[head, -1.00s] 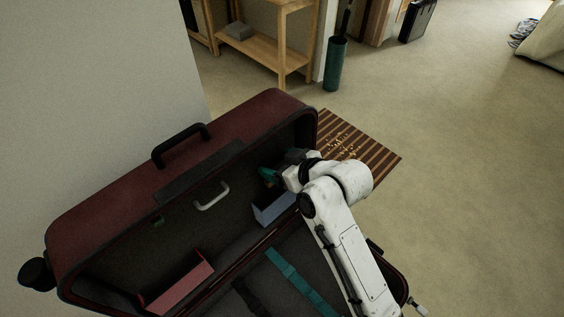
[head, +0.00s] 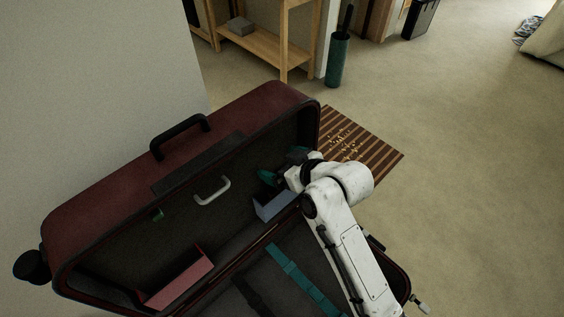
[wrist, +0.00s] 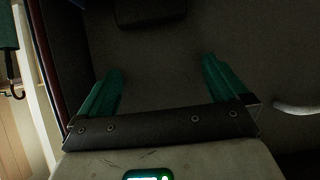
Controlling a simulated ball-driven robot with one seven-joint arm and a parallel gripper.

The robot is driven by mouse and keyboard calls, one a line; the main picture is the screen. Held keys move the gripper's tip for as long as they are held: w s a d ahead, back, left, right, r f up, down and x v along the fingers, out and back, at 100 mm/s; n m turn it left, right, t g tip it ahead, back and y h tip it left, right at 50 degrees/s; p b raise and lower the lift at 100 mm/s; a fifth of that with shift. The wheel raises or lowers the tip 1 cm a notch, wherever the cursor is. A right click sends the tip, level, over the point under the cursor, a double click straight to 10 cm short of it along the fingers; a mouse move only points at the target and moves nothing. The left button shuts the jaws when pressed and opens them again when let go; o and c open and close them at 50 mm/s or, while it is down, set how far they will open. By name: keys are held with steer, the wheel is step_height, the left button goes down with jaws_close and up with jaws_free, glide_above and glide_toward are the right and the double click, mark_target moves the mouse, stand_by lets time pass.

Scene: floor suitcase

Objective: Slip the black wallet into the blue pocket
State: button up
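The blue pocket (head: 273,206) is on the inside of the open suitcase lid, at its right end, just below my gripper in the head view. My gripper (wrist: 160,85) is open in the wrist view, its teal fingers wide apart with nothing between the tips. In the head view it reaches into the lid, partly hidden by my wrist. A dark block with rounded corners (wrist: 151,11) shows at the top edge of the wrist view, beyond the fingertips. It may be the black wallet, but it is cut off and dim. I cannot make out the wallet in the head view.
The maroon suitcase (head: 110,187) lies open. A red pocket (head: 176,281) is at the lid's lower left, and a silver handle (head: 212,191) is between the pockets. Teal straps (head: 298,274) cross the base. A striped mat (head: 365,145) lies behind; open carpet is right.

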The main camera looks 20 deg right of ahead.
steer(key=v, duration=1.1)
steer(key=shift+w+f, duration=0.1)
steer(key=shift+w, duration=0.05)
stand_by(0.6)
steer(key=s+d+f+m+g+h, duration=0.2)
steer(key=s+f+g, duration=0.3)
steer(key=s, duration=0.6)
steer(key=s+d+f+m+g+h, duration=0.1)
steer(key=s+d+f+m+g, duration=0.1)
steer(key=s+f+g, duration=0.3)
steer(key=s+d+f, duration=0.1)
steer(key=s+f, duration=0.3)
steer(key=s, duration=0.2)
steer(key=shift+s+d+f+h, duration=0.2)
steer(key=shift+s+f+h, duration=0.1)
steer(key=shift+f+h, duration=0.1)
